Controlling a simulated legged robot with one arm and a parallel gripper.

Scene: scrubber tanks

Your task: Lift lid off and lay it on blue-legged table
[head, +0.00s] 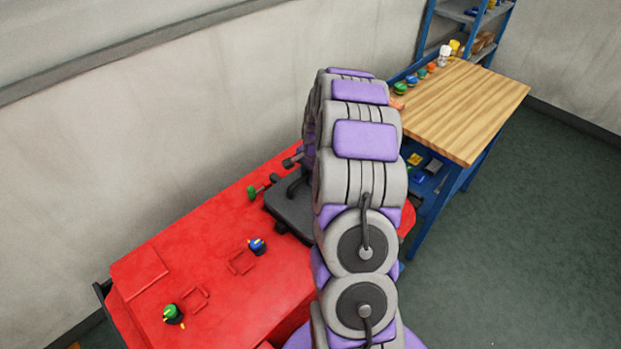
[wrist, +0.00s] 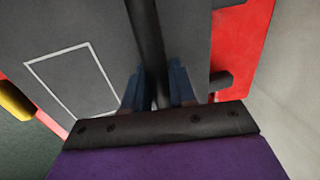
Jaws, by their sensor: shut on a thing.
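The dark grey lid (head: 288,213) lies on top of the red scrubber tank (head: 225,285) in the head view. The lid also fills much of the wrist view (wrist: 65,45), with a white outlined rectangle on it. My gripper (wrist: 160,98) is shut on the lid's dark bar handle (wrist: 148,35). My arm hides the gripper and part of the lid in the head view. The blue-legged table (head: 465,110) with a wooden top stands at the upper right. I cannot tell whether the lid is still seated.
Small coloured items (head: 421,73) line the tabletop's back-left edge; the rest of the top is clear. A blue shelf (head: 470,15) stands behind it. Coloured knobs (head: 257,246) stick up from the red tank. Green floor (head: 540,220) is open at right.

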